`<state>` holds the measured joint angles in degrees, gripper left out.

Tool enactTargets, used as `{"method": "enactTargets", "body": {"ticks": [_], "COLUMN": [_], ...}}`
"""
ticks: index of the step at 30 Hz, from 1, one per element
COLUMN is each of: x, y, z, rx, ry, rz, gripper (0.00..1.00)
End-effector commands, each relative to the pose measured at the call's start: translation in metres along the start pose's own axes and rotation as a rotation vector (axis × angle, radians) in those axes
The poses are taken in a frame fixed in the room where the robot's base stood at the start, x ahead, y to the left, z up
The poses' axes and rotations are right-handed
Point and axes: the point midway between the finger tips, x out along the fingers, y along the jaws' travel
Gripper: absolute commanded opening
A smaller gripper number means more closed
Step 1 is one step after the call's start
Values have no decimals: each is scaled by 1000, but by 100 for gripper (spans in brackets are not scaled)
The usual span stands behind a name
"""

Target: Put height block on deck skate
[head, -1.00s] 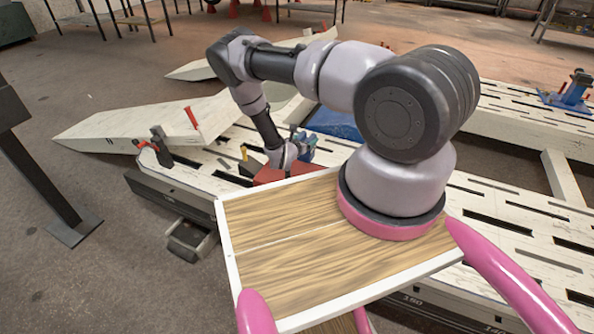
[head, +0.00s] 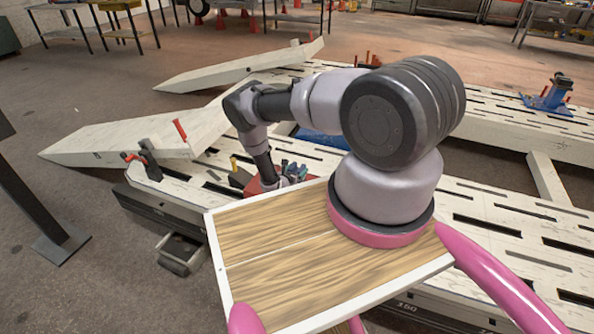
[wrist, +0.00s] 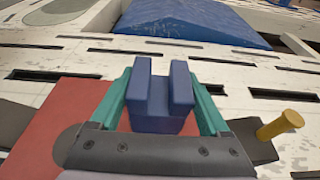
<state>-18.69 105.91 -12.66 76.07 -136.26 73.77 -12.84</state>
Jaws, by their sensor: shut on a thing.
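A blue height block (wrist: 162,122) with a slot between two upright prongs is held between the teal fingers of my gripper (wrist: 162,100) in the wrist view. The gripper is shut on it, and the block stands upright. In the head view my gripper (head: 283,180) is at the bench, and the block is small and partly hidden there. A flat red plate (wrist: 58,135), which looks like the deck skate, lies under and left of the gripper on the slotted deck. It also shows in the head view (head: 258,187). I cannot tell whether the block touches it.
A yellow-topped peg (wrist: 280,124) stands right of the gripper. A large blue sloped piece (wrist: 190,20) lies beyond the deck. White slotted deck (head: 490,205) surrounds the plate. A dark clamp (head: 150,160) and white ramps (head: 110,138) are at left.

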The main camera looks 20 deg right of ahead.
Motion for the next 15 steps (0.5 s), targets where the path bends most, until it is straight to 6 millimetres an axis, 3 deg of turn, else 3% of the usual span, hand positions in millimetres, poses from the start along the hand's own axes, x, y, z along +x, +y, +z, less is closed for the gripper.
{"method": "enactTargets", "body": {"ticks": [9, 10, 11, 15], "x": [1, 1, 1, 1], "y": [0, 0, 0, 0], "z": [-1, -2, -2, -2], "rx": [1, 0, 0, 0], "ry": [-3, 0, 0, 1], "rz": [0, 0, 0, 1], "gripper": [0, 87, 99, 100]}}
